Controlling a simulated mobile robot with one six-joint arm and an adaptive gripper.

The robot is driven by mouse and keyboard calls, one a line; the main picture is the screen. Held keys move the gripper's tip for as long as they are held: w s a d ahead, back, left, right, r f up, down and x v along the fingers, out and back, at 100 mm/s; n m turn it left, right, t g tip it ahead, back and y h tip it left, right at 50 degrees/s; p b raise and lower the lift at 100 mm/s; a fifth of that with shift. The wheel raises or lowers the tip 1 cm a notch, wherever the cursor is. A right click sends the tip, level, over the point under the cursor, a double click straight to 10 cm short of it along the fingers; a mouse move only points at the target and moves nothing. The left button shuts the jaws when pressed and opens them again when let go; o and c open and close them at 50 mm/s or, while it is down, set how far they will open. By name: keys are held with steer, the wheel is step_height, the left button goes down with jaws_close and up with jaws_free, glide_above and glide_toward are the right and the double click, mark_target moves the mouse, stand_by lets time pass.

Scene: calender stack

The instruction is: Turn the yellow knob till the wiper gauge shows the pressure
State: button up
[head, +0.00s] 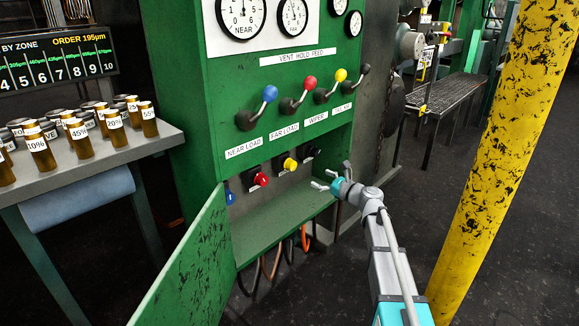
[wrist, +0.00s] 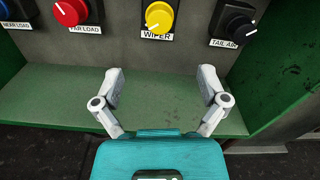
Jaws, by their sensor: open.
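The yellow knob (wrist: 160,17) is at the top middle of the wrist view, above a WIPER label, with its white pointer mark toward the lower left. In the head view the yellow knob (head: 290,163) sits inside the green cabinet's lower recess. My gripper (wrist: 160,82) is open and empty, its fingers spread below the knob and apart from it. In the head view my gripper (head: 322,180) is at the recess's right side. Dial gauges are at the top of the panel; a small gauge (head: 339,5) is cut off, and I cannot tell which is the wiper's.
A red knob (wrist: 70,11) is left of the yellow one, a black TAIL AIR knob (wrist: 237,22) right. Levers with coloured balls (head: 340,76) stick out above the recess. An open green door (head: 190,265) stands at left, a yellow post (head: 505,150) at right.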

mark_target(294, 166)
steer(key=x, duration=1.3)
steer(key=shift+w+a, duration=0.15)
steer(key=c, duration=1.1)
steer(key=shift+c, duration=0.2)
steer(key=shift+n, duration=0.5)
steer(key=o, duration=1.1)
steer(key=shift+o, duration=0.2)
steer(key=v, duration=1.2)
